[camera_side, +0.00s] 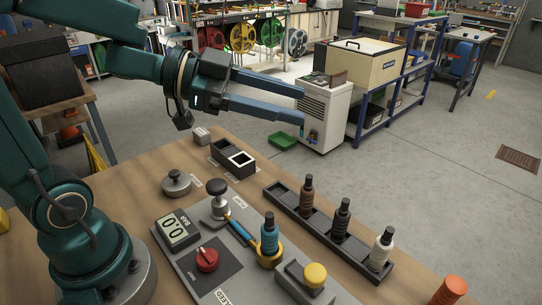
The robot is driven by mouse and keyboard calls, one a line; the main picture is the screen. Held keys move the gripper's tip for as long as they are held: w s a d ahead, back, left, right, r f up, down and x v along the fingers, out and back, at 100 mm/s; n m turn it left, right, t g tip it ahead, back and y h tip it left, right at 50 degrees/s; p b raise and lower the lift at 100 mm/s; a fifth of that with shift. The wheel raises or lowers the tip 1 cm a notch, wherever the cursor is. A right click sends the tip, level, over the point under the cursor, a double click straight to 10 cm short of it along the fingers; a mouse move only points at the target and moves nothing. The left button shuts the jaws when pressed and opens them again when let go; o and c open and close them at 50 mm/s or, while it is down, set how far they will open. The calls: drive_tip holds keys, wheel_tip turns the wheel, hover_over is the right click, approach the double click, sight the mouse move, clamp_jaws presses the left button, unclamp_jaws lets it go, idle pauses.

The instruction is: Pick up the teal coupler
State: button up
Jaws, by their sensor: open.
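The teal coupler (269,234) stands upright in a brass-coloured ring holder (270,257) on the grey panel, with a dark tip at its top. My gripper (301,105) is open and empty. Its two long blue fingers point right, well above the table and up and away from the coupler in the picture. The lower part of the coupler is hidden in the holder.
A dark rack (325,229) holds brown, dark grey and white couplers right of the teal one. The panel (190,262) carries a gauge, a red knob (207,259), a black-knobbed lever (218,193) and a yellow button (315,275). An orange cylinder (449,290) stands at front right.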

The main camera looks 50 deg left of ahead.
sight(274, 224)
drive_tip(key=s+d+f+m+g+h, duration=0.2)
drive_tip(key=s+f+g+h, duration=0.1)
drive_tip(key=s+g, duration=0.35)
drive_tip(key=f, duration=1.1)
drive_tip(key=shift+s+d+f, duration=0.25)
drive_tip(key=shift+s+f, duration=0.05)
drive_tip(key=shift+s, duration=0.05)
drive_tip(key=shift+w+d+f, duration=0.1)
drive_tip(key=shift+d+f, duration=0.15)
drive_tip(key=shift+x, duration=2.25)
drive_tip(key=shift+w+t, duration=0.1)
drive_tip(key=shift+t, duration=0.15)
clamp_jaws()
